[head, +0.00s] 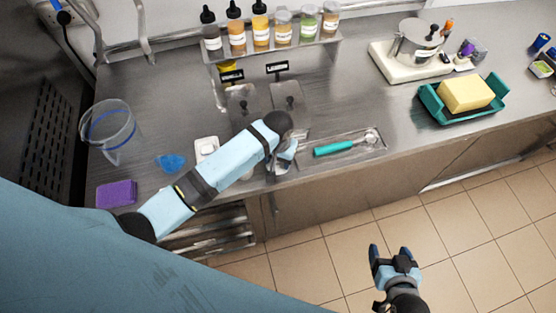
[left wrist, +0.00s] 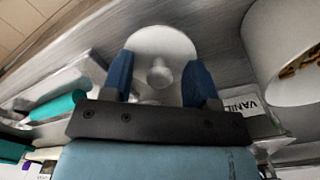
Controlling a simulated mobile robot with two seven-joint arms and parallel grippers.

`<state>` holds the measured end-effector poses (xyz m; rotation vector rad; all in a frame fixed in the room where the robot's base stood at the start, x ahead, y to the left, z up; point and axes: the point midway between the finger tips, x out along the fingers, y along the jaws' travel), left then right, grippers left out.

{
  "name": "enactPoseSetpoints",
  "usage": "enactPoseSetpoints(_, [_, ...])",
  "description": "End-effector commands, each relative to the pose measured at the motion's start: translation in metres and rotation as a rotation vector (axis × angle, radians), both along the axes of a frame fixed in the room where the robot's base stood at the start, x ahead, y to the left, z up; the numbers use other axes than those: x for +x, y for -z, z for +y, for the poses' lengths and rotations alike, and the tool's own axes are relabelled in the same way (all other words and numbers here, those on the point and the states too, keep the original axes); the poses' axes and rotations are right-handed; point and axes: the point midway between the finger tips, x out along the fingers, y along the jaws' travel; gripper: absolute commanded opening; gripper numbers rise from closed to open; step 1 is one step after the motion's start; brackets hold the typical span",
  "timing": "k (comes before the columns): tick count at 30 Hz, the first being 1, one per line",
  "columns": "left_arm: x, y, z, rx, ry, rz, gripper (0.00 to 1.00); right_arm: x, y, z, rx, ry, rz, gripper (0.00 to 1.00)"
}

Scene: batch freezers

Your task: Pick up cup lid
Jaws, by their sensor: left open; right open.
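In the left wrist view, a pale round lid (left wrist: 160,42) with a small central knob shows between and beyond the two blue fingers of my left gripper (left wrist: 158,70). The fingers are open, one on each side of the knob, and apart from it. In the head view, my left gripper (head: 285,158) is low over the counter's front edge, left of the teal-handled scoop. I cannot make out the lid there; my arm covers that area. My right gripper (head: 393,254) is open and empty over the tiled floor, away from the counter.
The teal-handled scoop (head: 338,147) lies in a shallow metal tray. Two metal lids (head: 288,96) sit behind my left arm, below a shelf of bottles and jars (head: 283,29). A clear jug (head: 110,131) and purple sponge (head: 117,193) are at left. A teal tray (head: 431,106) holds a yellow block.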

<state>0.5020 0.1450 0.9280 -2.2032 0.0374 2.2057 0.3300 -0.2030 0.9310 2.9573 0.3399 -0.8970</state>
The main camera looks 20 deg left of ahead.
Motion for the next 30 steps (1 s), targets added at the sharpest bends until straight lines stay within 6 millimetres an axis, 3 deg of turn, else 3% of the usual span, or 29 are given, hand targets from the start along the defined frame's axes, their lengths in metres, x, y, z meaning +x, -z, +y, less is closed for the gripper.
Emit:
enactPoseSetpoints(5, [0.0, 0.0, 0.0, 0.0, 0.0, 0.0, 0.52, -0.001, 0.004, -0.001, -0.003, -0.001, 0.006, 0.74])
enactPoseSetpoints(9, [0.0, 0.0, 0.0, 0.0, 0.0, 0.0, 0.2, -0.003, 0.004, -0.001, -0.006, -0.005, 0.008, 0.74])
enactPoseSetpoints(12, [0.0, 0.0, 0.0, 0.0, 0.0, -0.001, 0.01, -0.004, 0.005, -0.001, -0.006, -0.007, 0.01, 0.74])
enactPoseSetpoints(23, [0.0, -0.004, 0.0, -0.001, 0.0, -0.002, 0.01, -0.003, 0.001, 0.001, -0.004, -0.009, 0.001, 0.74])
enactPoseSetpoints(30, [0.001, -0.035, -0.001, -0.002, 0.001, -0.005, 0.01, -0.003, 0.004, 0.0, -0.013, -0.017, -0.003, 0.74])
